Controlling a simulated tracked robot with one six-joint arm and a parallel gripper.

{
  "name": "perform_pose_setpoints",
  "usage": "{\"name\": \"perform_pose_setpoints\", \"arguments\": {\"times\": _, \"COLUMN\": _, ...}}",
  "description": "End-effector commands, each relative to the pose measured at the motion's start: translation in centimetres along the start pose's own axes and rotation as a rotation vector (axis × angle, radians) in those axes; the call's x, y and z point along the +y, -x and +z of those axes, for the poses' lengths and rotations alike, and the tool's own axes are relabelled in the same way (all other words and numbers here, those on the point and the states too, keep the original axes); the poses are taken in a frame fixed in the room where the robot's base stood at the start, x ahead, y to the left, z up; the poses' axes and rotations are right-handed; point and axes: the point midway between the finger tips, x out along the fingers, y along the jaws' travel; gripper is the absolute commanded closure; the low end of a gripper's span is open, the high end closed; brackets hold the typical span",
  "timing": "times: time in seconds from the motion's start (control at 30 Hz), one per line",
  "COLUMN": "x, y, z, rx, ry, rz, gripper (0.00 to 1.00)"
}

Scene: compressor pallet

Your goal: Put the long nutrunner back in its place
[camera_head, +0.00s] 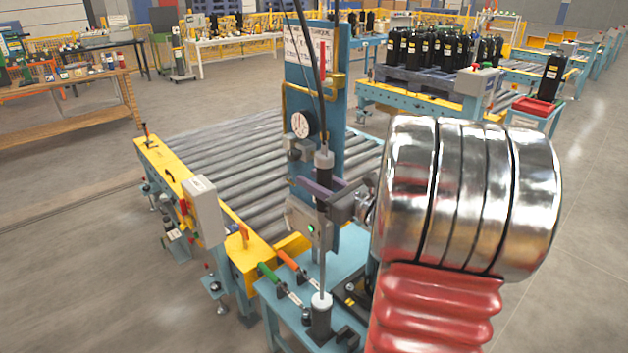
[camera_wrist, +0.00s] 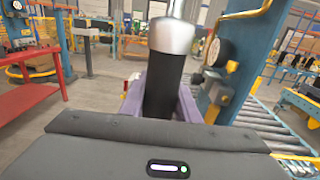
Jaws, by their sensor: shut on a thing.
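The long nutrunner (camera_head: 323,176) is upright, with a black body, a pale top collar and a long thin silver shaft. My gripper (camera_head: 318,192) is shut around its black body, with purple fingers. In the wrist view, the nutrunner (camera_wrist: 163,86) stands between the fingers (camera_wrist: 160,108), its silver top above them. The shaft runs down to a pale collar and black cylinder (camera_head: 320,318) over the blue side table (camera_head: 345,268). I cannot tell whether that cylinder belongs to the tool or to a holder, or whether it touches the table.
A blue column (camera_head: 297,75) with a gauge (camera_head: 303,124) stands close behind the nutrunner. Green- and orange-handled tools (camera_head: 270,272) are on the side table. A roller conveyor (camera_head: 230,160) lies behind. A dark cable rises from the nutrunner's top. My arm covers the right side.

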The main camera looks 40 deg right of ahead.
Motion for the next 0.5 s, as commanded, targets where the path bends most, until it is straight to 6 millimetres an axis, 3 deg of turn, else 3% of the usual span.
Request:
{"name": "perform_pose_setpoints", "arguments": {"times": 0.47, "x": -0.03, "y": -0.02, "z": -0.32, "rx": -0.005, "ry": 0.002, "rz": 0.000, "gripper": 1.00}}
{"name": "perform_pose_setpoints", "arguments": {"times": 0.5, "x": -0.03, "y": -0.02, "z": -0.31, "rx": -0.005, "ry": 0.002, "rz": 0.000, "gripper": 0.69}}
